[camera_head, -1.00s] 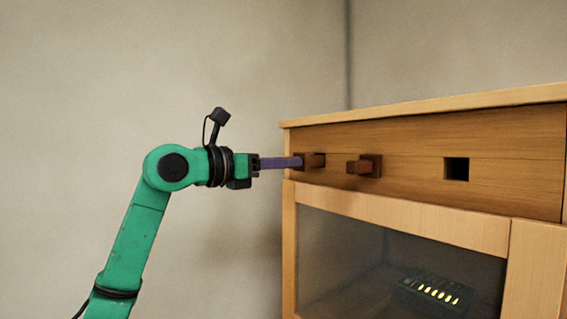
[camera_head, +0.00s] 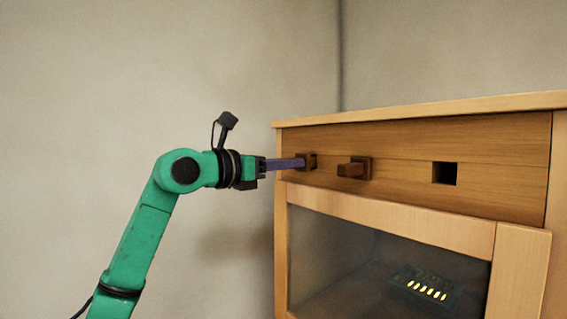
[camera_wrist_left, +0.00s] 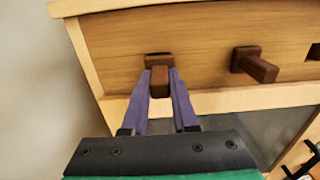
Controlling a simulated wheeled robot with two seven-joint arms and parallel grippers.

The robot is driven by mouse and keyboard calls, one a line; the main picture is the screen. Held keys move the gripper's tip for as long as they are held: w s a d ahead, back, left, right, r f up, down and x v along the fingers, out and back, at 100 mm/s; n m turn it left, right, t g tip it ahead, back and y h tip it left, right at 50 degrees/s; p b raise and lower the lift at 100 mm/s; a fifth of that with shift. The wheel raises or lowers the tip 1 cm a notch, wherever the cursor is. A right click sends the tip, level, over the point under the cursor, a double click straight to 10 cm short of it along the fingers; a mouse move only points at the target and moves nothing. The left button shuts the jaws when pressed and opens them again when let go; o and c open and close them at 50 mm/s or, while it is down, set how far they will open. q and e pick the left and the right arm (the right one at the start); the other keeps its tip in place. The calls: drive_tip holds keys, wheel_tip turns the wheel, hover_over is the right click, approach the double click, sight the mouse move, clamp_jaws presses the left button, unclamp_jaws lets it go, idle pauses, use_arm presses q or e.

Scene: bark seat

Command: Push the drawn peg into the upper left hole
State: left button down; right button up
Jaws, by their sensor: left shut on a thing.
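The held brown peg (camera_wrist_left: 159,82) is at the leftmost hole of the cabinet's upper panel, and its outer end shows between the purple fingers in the left wrist view. A dark brown square collar (camera_head: 309,160) surrounds it at the panel. My left gripper (camera_head: 301,162) is shut on this peg, with its fingertips close to the collar. In the left wrist view the fingers (camera_wrist_left: 160,80) lie on both sides of the peg. How deep the peg sits inside the panel is hidden. My right gripper is not in view.
A second brown peg (camera_head: 353,168) sticks out of the panel to the right. Farther right is an empty square hole (camera_head: 444,173). Below is a glass-fronted compartment (camera_head: 340,250) with a dark slotted object (camera_head: 425,284) inside. The space left of the cabinet (camera_head: 410,108) is free.

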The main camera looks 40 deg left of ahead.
use_arm(q)
drive_tip(key=shift+w+d, duration=0.2)
drive_tip(key=shift+w, duration=0.45)
drive_tip(key=shift+w+d, duration=0.1)
drive_tip(key=shift+w, duration=0.15)
drive_tip(key=c, duration=0.6)
unclamp_jaws()
drive_tip(key=shift+s+f, duration=0.1)
drive_tip(key=shift+s, duration=0.15)
drive_tip(key=b+v, duration=0.6)
drive_tip(key=v, duration=0.8)
